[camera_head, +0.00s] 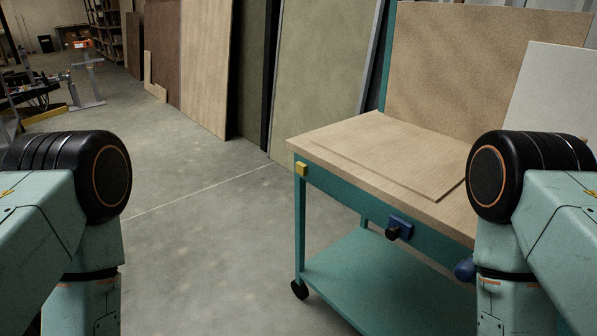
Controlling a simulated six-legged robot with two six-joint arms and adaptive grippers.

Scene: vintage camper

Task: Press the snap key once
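A teal workbench with a wooden top (345,140) stands right of centre. On its front rail are a small yellow block (302,169) near the left corner, a dark blue box with a black knob (398,228) in the middle, and a rounded blue part (464,270) partly hidden by my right arm. I cannot tell which of these, if any, is the snap key. My two arms show at the left and right edges, apart from the bench's front fittings on the left and middle. Neither gripper is in view.
The bench has a lower teal shelf (375,285) and a black caster (299,289). Large panels (315,75) lean behind it. Orange-topped equipment (84,70) stands far left. The concrete floor (215,240) left of the bench is clear.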

